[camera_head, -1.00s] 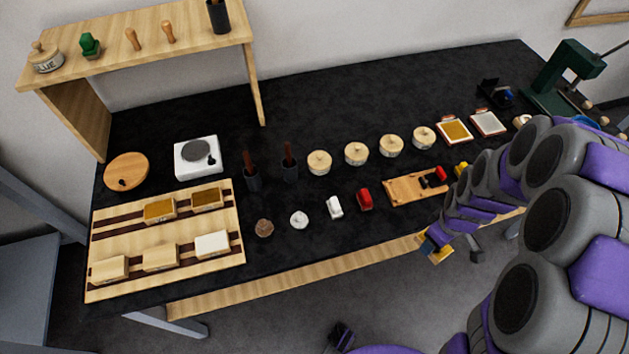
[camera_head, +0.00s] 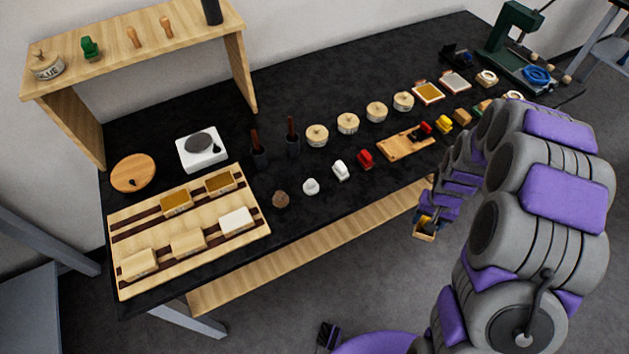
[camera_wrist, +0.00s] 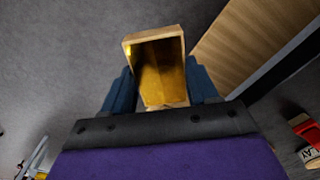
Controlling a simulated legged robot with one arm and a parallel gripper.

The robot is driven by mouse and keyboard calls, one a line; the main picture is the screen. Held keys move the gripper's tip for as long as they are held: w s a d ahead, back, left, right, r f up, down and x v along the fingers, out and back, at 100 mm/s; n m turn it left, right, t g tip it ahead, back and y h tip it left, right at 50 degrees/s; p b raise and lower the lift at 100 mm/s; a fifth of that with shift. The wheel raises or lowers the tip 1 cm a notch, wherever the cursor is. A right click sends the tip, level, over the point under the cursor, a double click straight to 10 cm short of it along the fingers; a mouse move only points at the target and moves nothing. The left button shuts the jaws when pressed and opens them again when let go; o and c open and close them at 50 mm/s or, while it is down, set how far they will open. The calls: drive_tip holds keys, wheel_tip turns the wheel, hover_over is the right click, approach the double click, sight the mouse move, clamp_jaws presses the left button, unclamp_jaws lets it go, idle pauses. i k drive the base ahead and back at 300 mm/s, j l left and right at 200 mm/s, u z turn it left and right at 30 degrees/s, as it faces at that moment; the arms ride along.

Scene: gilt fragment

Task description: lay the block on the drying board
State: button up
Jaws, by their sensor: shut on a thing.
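My gripper (camera_wrist: 160,88) is shut on a block (camera_wrist: 161,70) with a shiny gold face and a pale wood rim, held between two blue fingers in the wrist view. In the head view the held block (camera_head: 425,230) hangs beside the front edge of the black table, over the floor. The drying board (camera_head: 190,262) seems to be the pale board with dark strips at the table's left end. Two gold-topped blocks (camera_head: 176,202) lie on its back strip. Two plain wood blocks (camera_head: 187,242) and a white-topped block (camera_head: 237,222) lie on its front strip.
Several round lidded pots (camera_head: 348,123), small coloured items (camera_head: 365,158) and a wooden tray (camera_head: 405,146) stand along the table. A white scale (camera_head: 202,150) and a round wooden disc (camera_head: 133,173) are behind the board. A wooden shelf (camera_head: 135,45) rises at back left.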

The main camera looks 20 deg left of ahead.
sight(206, 215)
drive_tip(key=k+j+u, duration=0.1)
drive_tip(key=k+j, duration=0.3)
drive_tip(key=k+j+u, duration=0.15)
drive_tip(key=k+j, duration=0.25)
drive_tip(key=j, duration=0.15)
drive_tip(key=k+j+u, duration=0.1)
drive_tip(key=k+j, duration=0.25)
drive_tip(key=j, duration=0.2)
